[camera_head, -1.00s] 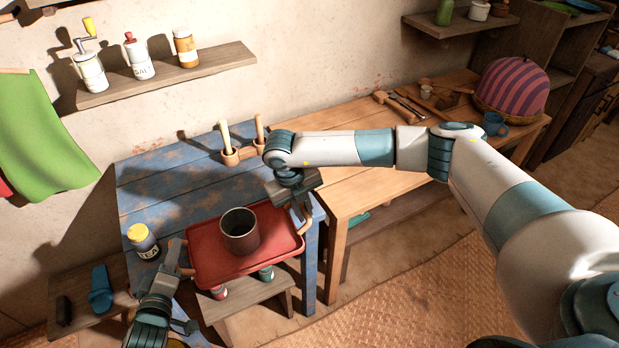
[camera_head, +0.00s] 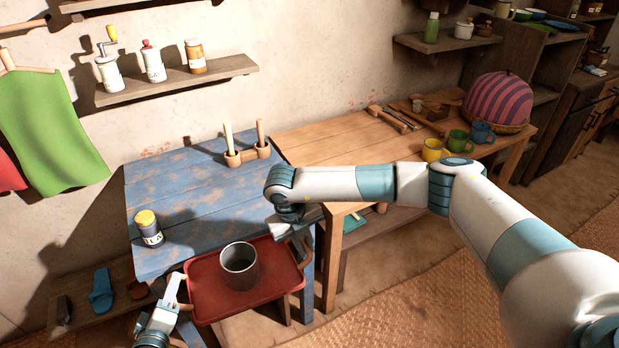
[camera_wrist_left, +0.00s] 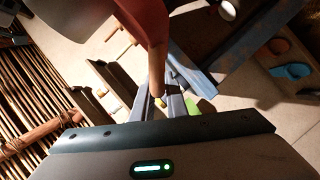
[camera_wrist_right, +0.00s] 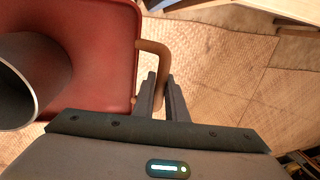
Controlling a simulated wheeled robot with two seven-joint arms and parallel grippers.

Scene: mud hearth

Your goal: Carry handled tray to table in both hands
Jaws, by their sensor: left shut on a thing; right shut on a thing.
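The red handled tray (camera_head: 215,302) is held in front of the blue table's (camera_head: 175,196) front edge, with a dark metal pot (camera_head: 240,268) standing upright on it. My left gripper (camera_head: 178,294) is shut on the tray's left wooden handle, which shows in the left wrist view (camera_wrist_left: 157,72). My right gripper (camera_head: 302,232) is at the right handle, partly hidden by my arm. The right wrist view shows the fingers (camera_wrist_right: 163,88) shut on that handle (camera_wrist_right: 153,48), with the tray (camera_wrist_right: 100,55) and pot (camera_wrist_right: 25,85) to the left.
A yellow-lidded tin (camera_head: 149,230) stands near the blue table's left front edge. The wooden table (camera_head: 345,135) adjoins on the right, with mugs (camera_head: 482,132) and a striped dome (camera_head: 500,100). The blue table's middle is bare.

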